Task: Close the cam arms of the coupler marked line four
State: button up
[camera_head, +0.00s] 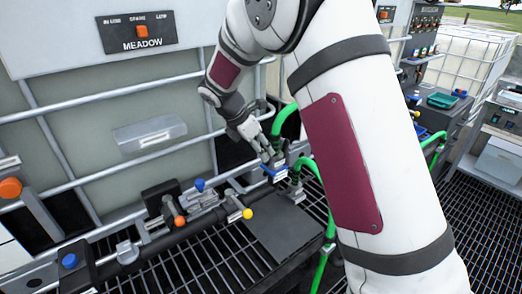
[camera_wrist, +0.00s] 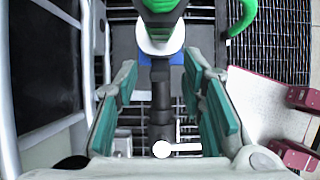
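My gripper (camera_head: 275,163) reaches down over the pipe run, beside a coupler on a green hose (camera_head: 285,122). In the wrist view my gripper (camera_wrist: 161,75) is open, with its two teal-padded fingers apart on either side of a dark upright part (camera_wrist: 161,100). Beyond the fingertips are the green hose end (camera_wrist: 162,8) and a white collar (camera_wrist: 160,43), with a blue patch behind. A white ball with a short bar (camera_wrist: 163,149) shows close to the palm. I cannot read a line-four mark, and I cannot tell how the cam arms stand.
Valves with blue (camera_head: 199,184), orange (camera_head: 180,221) and yellow (camera_head: 247,213) knobs line the pipe to the left. A caged tank with a MEADOW sign (camera_head: 142,34) stands behind. Another green hose (camera_head: 330,232) hangs right of my gripper. Dark grating (camera_head: 185,265) lies below.

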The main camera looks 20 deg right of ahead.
jog(key=v, duration=1.1)
jog(key=shift+s, duration=0.1)
jog(key=s+d+r+m+y, duration=0.1)
jog(key=s+r+m, duration=0.2)
jog(key=s, duration=0.3)
jog(key=s+d+r+m+t+y, duration=0.1)
jog(key=s+r+m, duration=0.1)
jog(key=s+m, duration=0.25)
jog(key=s+d+r+m+y, duration=0.1)
jog(key=s+d+r+m, duration=0.15)
jog(key=s, duration=0.45)
jog(key=s+a+f+m+t+y, duration=0.1)
jog(key=s+f+m+t+y, duration=0.1)
jog(key=s+m, duration=0.9)
jog(key=s, duration=0.5)
jog(key=shift+a+t+y, duration=0.3)
jog(key=shift+a, duration=0.05)
